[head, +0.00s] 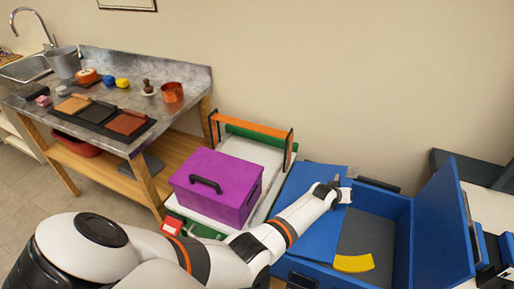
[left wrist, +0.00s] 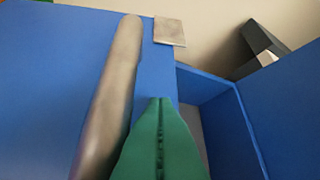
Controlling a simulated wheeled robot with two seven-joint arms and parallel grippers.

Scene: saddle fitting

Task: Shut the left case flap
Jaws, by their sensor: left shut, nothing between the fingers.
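The blue case stands at the right of the head view. Its left flap (head: 312,187) lies down over the left half of the case; I cannot tell whether it is fully flush. It fills the left of the left wrist view (left wrist: 50,70). A small silver plate (left wrist: 169,32) sits at its free edge. My left gripper (head: 335,187) is shut and empty, with its green fingers (left wrist: 160,135) at or just above the flap near that edge; contact is unclear. The right flap (head: 445,230) stands upright. My right gripper is not in view.
The case's open right half shows a grey lining and a yellow piece (head: 354,263). A purple box (head: 215,185) stands left of the case, before an orange-and-green rack (head: 252,132). A metal-topped workbench (head: 190,75) is at the left. A long grey-brown bar (left wrist: 110,95) crosses the wrist view.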

